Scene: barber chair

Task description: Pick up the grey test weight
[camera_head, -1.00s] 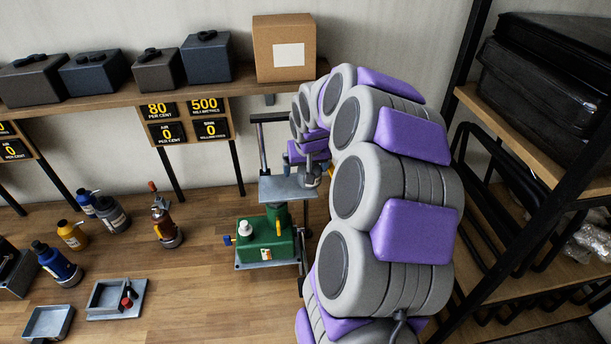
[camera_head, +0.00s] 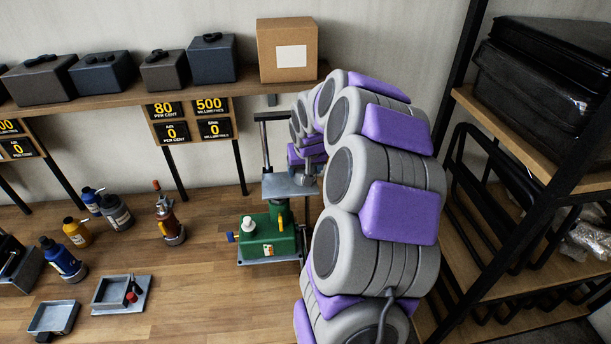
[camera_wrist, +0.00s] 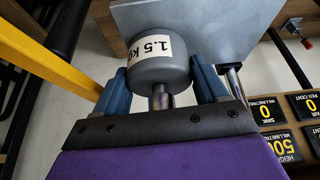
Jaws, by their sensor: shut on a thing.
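The grey test weight (camera_wrist: 160,66) is a short cylinder with a white "1.5 kg" label in the wrist view. My gripper (camera_wrist: 158,80) has its two blue fingers on either side of the weight, shut on it. A narrow stem shows between the fingers below the weight. In the head view the weight (camera_head: 306,184) is small, at the right side of the grey metal plate (camera_head: 283,187) on the green press-like device (camera_head: 268,240). My arm partly hides it there. I cannot tell whether it touches the plate.
A shelf (camera_head: 130,92) with dark cases and a cardboard box (camera_head: 287,50) runs along the wall above the bench (camera_head: 190,285). Bottles and small trays (camera_head: 55,318) stand to the left. A black rack (camera_head: 470,170) is close on the right of my arm.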

